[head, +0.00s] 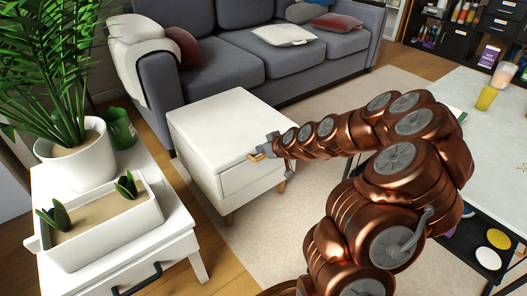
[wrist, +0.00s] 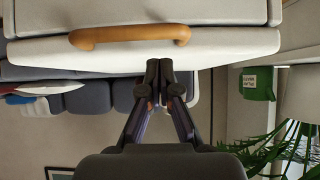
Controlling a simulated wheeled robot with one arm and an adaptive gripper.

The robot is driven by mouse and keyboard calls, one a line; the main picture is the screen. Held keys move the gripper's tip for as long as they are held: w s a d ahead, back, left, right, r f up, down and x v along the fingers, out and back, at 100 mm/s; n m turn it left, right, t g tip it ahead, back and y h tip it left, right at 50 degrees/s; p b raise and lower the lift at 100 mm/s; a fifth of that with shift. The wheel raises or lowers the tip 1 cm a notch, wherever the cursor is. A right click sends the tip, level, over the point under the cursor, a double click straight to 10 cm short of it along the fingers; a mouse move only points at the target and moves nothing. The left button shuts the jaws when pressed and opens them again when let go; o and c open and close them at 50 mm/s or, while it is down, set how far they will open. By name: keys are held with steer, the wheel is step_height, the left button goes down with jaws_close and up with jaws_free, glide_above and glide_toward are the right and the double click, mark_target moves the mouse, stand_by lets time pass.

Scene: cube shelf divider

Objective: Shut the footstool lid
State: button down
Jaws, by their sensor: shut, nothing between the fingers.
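The footstool (head: 240,187) is a white box on wooden legs in front of the sofa. Its white lid (head: 215,118) lies flat or nearly flat over the box in the head view. In the wrist view, which looks upside down, the lid (wrist: 225,45) is a pale slab with a thin dark seam between it and the box (wrist: 150,12); I cannot tell if a small gap is left. A wooden handle (wrist: 130,36) is on its front edge. My gripper (head: 275,148) is shut and empty beside the handle, its fingertips (wrist: 159,66) at the lid's edge. Contact is unclear.
A grey sofa (head: 245,55) stands behind the footstool. A white side table (head: 175,222) with a planter and potted plant is at the left. A light table (head: 480,130) holding cups is at the right. Open rug (head: 250,250) lies in front.

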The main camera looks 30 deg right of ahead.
steer(key=s+d+p, duration=0.1)
steer(key=s+p, duration=0.1)
steer(key=s, duration=0.7)
steer(key=shift+s+d+r+p, duration=0.15)
steer(key=shift+d+r+p, duration=0.2)
steer(key=shift+r, duration=0.1)
steer(key=s+a+r+n+g+p, duration=0.1)
steer(key=s+a+r+g+p, duration=0.2)
steer(key=r+p, duration=0.35)
steer(key=s+a+r+g+y+p, duration=0.1)
steer(key=s+a+r+p, duration=0.35)
steer(key=a+r, duration=0.2)
steer(key=s+a+r+n+g+p, duration=0.1)
steer(key=s+a+r+g+p, duration=0.2)
steer(key=r+p, duration=0.35)
steer(key=s+a+r+m+g+h+p, duration=0.1)
steer(key=s+a+r+p, duration=0.1)
steer(key=s+r+p, duration=0.5)
steer(key=s+a+r+m+g+h+p, duration=0.1)
steer(key=s+a+r+g+p, duration=0.1)
steer(key=s+r+p, duration=0.6)
steer(key=s+a+r+m+g+p, duration=0.1)
steer(key=s+r+p, duration=0.6)
steer(key=r, duration=1.1)
steer(key=shift+s+a+r+m+g+h, duration=0.15)
steer(key=shift+a+r+m+g+h, duration=0.05)
steer(key=shift+a+m+g+h, duration=0.25)
